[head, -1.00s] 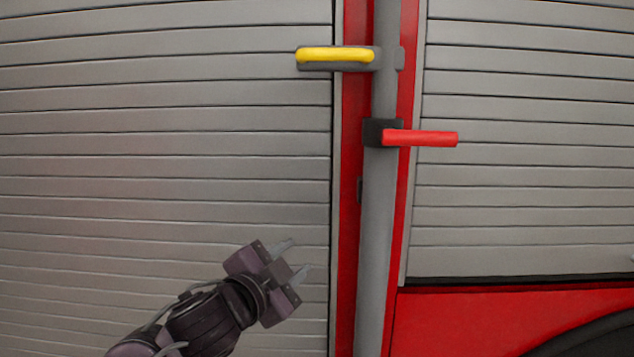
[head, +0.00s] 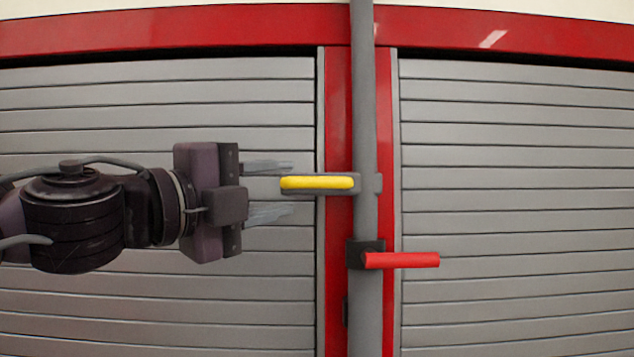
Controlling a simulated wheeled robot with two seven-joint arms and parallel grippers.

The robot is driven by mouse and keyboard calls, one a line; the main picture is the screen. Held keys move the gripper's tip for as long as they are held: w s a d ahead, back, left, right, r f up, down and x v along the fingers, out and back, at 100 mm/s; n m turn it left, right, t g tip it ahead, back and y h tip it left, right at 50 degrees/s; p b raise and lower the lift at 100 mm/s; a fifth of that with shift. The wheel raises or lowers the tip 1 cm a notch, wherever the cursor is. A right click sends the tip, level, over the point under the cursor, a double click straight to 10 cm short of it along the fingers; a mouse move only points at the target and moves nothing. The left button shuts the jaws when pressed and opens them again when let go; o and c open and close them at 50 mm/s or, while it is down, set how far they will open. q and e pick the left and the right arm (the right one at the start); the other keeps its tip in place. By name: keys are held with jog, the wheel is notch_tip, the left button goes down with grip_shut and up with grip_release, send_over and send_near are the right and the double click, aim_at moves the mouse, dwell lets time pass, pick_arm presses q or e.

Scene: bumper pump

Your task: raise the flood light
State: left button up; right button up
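A grey vertical pole (head: 364,120) runs up the middle of the head view. A yellow handle (head: 317,183) on a grey bracket sticks out to the left of the pole. Below it, a red lever (head: 402,260) sticks out to the right from a dark clamp (head: 357,254) on the pole. My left gripper (head: 268,190) is open, fingers pointing right, just left of the yellow handle and at about its height. Nothing is between the fingers that I can make out. The flood light itself is not visible. My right gripper is not in view.
Grey slatted shutters (head: 520,180) stand behind on both sides of the pole, with a red frame (head: 200,29) along the top and red strips beside the pole.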

aim_at(312, 183)
pick_arm(q)
jog(key=p+x, duration=0.3)
jog(key=x, duration=0.3)
jog(key=shift+w+d+r, duration=0.15)
jog(key=shift+r, duration=0.05)
jog(key=shift+w+d+p, duration=0.3)
jog(key=shift+w+d, duration=0.1)
jog(key=shift+w, duration=0.05)
jog(key=shift+f, duration=0.1)
grip_shut()
